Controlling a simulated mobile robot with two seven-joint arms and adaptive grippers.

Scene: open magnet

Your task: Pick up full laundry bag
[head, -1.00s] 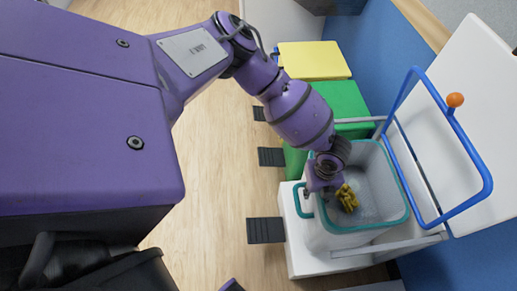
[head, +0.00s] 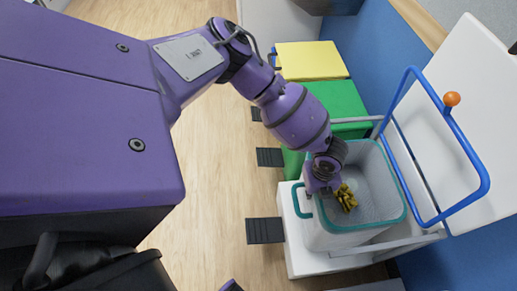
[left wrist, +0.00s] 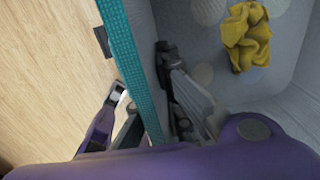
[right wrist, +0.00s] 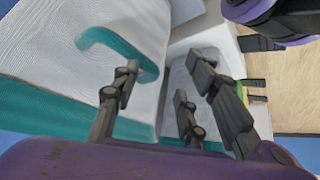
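The laundry bag (head: 386,222) is a pale grey bag with a teal rim and a teal handle on its near side. It sits in a white stand, and a yellow crumpled cloth (head: 346,198) lies inside. My left gripper (head: 322,184) is at the bag's near rim. In the left wrist view, its fingers (left wrist: 145,95) are apart, with the teal rim (left wrist: 128,60) passing between them. In the right wrist view, my right gripper (right wrist: 172,85) has spread fingers, with the teal handle (right wrist: 110,42) beyond them. I cannot tell whether they touch the bag.
A blue frame with an orange knob (head: 452,99) and a raised white lid (head: 465,90) stand behind the bag. Green (head: 330,105) and yellow (head: 310,60) bins stand alongside, with black pedals (head: 265,231) in front. The wooden floor (head: 210,180) is clear.

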